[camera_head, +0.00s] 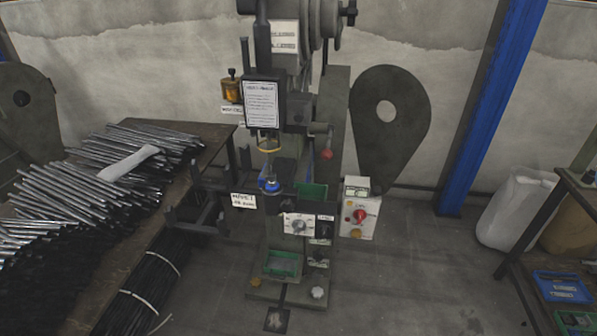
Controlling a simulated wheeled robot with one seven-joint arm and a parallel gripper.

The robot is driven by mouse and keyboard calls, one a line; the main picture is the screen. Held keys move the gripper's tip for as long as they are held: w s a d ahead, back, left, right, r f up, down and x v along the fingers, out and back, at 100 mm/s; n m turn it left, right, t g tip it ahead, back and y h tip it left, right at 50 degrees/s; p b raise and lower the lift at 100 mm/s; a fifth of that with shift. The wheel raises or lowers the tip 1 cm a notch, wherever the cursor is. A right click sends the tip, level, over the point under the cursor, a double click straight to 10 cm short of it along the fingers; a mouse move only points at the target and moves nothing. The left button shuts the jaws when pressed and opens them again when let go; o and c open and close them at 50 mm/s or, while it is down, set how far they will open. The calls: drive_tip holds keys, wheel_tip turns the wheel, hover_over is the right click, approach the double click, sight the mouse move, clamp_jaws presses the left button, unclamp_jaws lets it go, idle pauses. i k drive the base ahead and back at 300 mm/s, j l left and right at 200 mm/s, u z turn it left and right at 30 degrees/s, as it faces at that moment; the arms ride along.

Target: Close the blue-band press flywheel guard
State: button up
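A dark grey rivet press (340,110) stands in the middle of the head view. A small blue ring (270,186) shows low on its tooling. A teardrop-shaped dark plate with a round hole, seemingly the flywheel guard (392,150), stands out to the right of the press frame. Its hinge or mount is not clear. The round wheel parts (318,18) at the press top are uncovered and cut off by the upper edge. My gripper is not in view.
A table (215,140) with bundled metal rods (85,190) stands left. Another teardrop plate (28,125) is at the far left. A control box (360,212) stands under the guard. A blue post (485,110), white container (515,205) and bench are right. Floor (420,270) front right is clear.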

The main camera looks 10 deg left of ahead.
sight(383, 149)
drive_tip(key=i+l+u, duration=0.15)
drive_tip(key=i+l, duration=0.4)
drive_tip(key=i, duration=0.15)
drive_tip(key=i+l+u, duration=0.15)
drive_tip(key=i+l, duration=0.45)
drive_tip(key=i+l+u, duration=0.15)
drive_tip(key=i+l, duration=0.5)
drive_tip(key=i+l+u, duration=0.15)
drive_tip(key=i+l, duration=0.4)
drive_tip(key=l, duration=0.3)
